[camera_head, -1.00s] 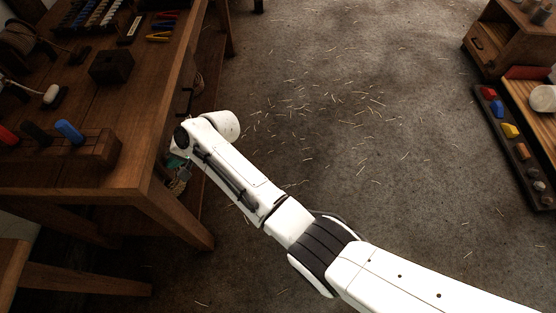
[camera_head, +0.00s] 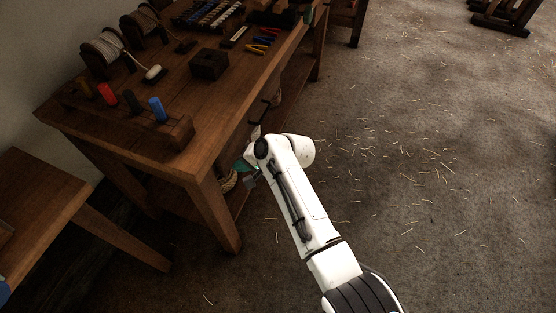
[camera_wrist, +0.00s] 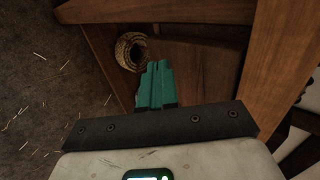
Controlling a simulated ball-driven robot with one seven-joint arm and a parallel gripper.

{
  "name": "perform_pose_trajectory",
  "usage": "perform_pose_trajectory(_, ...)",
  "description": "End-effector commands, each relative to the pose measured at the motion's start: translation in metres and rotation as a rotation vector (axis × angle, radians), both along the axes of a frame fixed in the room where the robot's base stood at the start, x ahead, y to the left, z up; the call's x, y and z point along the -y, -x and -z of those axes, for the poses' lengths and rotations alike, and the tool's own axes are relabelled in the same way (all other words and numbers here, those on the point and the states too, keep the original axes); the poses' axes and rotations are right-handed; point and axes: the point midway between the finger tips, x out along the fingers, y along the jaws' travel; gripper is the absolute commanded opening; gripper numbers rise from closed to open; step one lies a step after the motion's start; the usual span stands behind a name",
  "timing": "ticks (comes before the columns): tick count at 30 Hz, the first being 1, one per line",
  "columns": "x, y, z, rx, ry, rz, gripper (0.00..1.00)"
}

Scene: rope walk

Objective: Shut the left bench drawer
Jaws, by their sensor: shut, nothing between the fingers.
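The wooden workbench (camera_head: 185,120) stands left of my arm in the head view, its front running along the arm's side. A dark handle (camera_head: 262,112) shows on the bench front, just above and beyond my wrist. The drawer front itself is mostly hidden below the bench top, and I cannot tell how far out it is. My gripper (camera_head: 244,168) is low beside the bench's near front leg, largely hidden by my wrist. In the wrist view its teal fingers (camera_wrist: 157,85) are shut and empty, pointing in under the bench.
A coil of rope (camera_wrist: 130,51) lies under the bench beyond the fingertips. The near bench leg (camera_head: 215,205) stands close to my gripper. A stool or low table (camera_head: 45,205) is at the left. The straw-strewn floor (camera_head: 420,170) to the right is clear.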

Motion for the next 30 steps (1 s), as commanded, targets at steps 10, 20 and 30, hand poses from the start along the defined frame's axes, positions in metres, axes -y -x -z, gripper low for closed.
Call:
perform_pose_trajectory(10,0.042,0.013,-0.036,-0.001,0.001,0.004,0.00)
perform_pose_trajectory(20,0.072,0.023,-0.064,-0.003,0.003,0.002,0.00)
perform_pose_trajectory(30,0.075,0.024,-0.067,-0.005,0.004,0.002,0.00)
